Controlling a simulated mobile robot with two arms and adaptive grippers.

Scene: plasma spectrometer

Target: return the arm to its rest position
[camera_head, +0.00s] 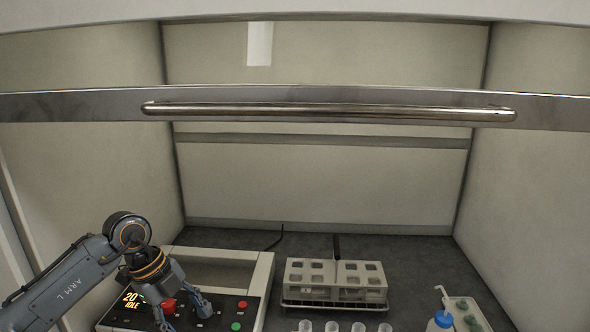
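My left arm (70,282), marked "ARM L", comes in from the lower left. It bends down at the elbow-like joint, so its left gripper (184,314) hangs over the control panel (218,317) of a device at the lower left. The gripper's fingers look spread apart with nothing held between them. A red part (168,305) shows beside the fingers; I cannot tell whether it touches them. The device display (131,301) reads "20 IDLE". My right arm and gripper are not in view.
A raised sash with a metal handle (330,112) crosses the hood opening. A white rack (336,276) stands at middle right, with several small cups (332,326) before it. A blue-capped wash bottle (443,319) and a tray (471,303) are at right. Dark bench shows between device and rack.

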